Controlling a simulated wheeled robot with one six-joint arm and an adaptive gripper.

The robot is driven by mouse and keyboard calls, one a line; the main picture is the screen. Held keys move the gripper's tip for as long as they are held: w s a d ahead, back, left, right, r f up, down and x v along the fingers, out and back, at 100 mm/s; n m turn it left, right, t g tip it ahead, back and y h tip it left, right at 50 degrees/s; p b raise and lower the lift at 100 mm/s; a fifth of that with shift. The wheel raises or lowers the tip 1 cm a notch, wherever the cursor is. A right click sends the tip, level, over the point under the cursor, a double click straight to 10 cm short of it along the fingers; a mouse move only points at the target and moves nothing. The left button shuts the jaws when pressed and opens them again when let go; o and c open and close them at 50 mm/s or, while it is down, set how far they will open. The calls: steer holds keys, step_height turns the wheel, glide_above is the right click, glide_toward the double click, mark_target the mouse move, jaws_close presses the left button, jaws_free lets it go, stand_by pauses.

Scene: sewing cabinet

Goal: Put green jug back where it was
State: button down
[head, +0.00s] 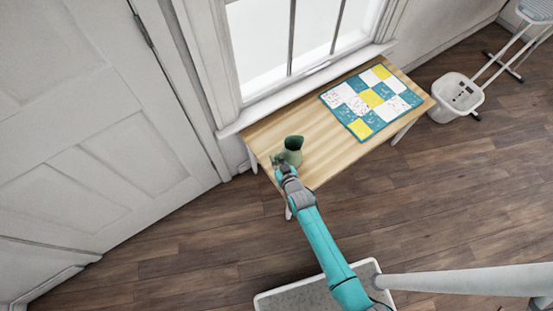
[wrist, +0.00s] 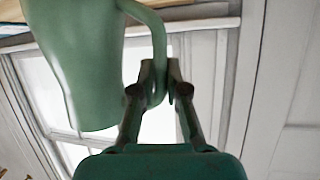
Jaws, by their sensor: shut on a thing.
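The green jug (head: 290,152) shows over the left end of the wooden table (head: 320,140) in the head view. In the wrist view the jug (wrist: 80,60) fills the upper left, with its curved handle between my fingers. My gripper (wrist: 165,88) is shut on the handle. It also shows in the head view (head: 280,163), at the table's near left edge. I cannot tell whether the jug's base touches the table top.
A patchwork mat (head: 371,101) in teal, white and yellow lies on the table's right half. A white basket (head: 458,97) stands right of the table. A window (head: 300,35) is behind it, and a white door (head: 90,120) is at left. Bare table lies between jug and mat.

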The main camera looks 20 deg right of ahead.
steer(key=c, duration=1.2)
jaws_free()
steer(key=v, duration=1.2)
steer(key=shift+r, duration=0.1)
steer(key=d+f+v, duration=0.1)
steer(key=v, duration=1)
steer(key=s+d+r+t+h, duration=0.1)
steer(key=s+d+r, duration=0.1)
steer(key=s+r, duration=1.8)
step_height(320, 180, up, 3)
steer(key=shift+s+r+m, duration=0.1)
steer(key=shift+s+m, duration=0.15)
steer(key=shift+m, duration=0.15)
